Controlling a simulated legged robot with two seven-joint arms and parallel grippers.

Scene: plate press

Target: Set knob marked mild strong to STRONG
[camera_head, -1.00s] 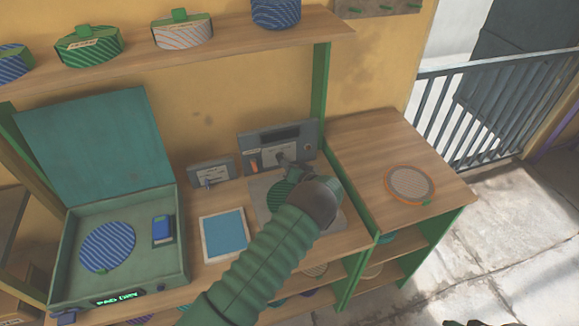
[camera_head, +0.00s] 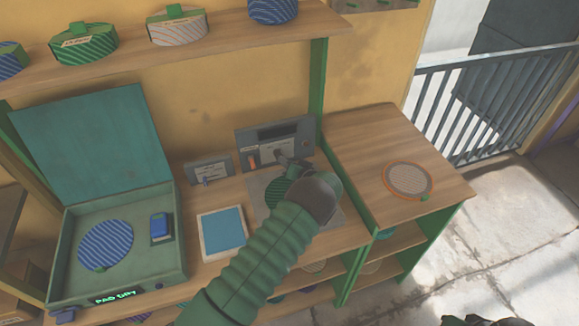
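A grey control panel (camera_head: 275,143) stands upright at the back of the bench, with a dark display strip, a pale label plate and a small orange part at its left. A smaller grey box (camera_head: 209,170) with a white label and a small blue knob (camera_head: 205,182) stands to its left. The lettering is too small to read, so I cannot tell which bears the mild and strong marks. My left gripper (camera_head: 284,160) is right in front of the panel's lower part, and hides some of it. I cannot tell whether its fingers touch anything or are shut. Dark parts at the bottom right edge may be my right gripper (camera_head: 480,322).
An open green case (camera_head: 180,255) with a blue striped disc (camera_head: 106,245) stands at the left. A blue pad in a pale frame (camera_head: 223,233) lies beside it. An orange-rimmed disc (camera_head: 408,179) lies on the right table. A shelf (camera_head: 215,45) with striped containers runs above.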

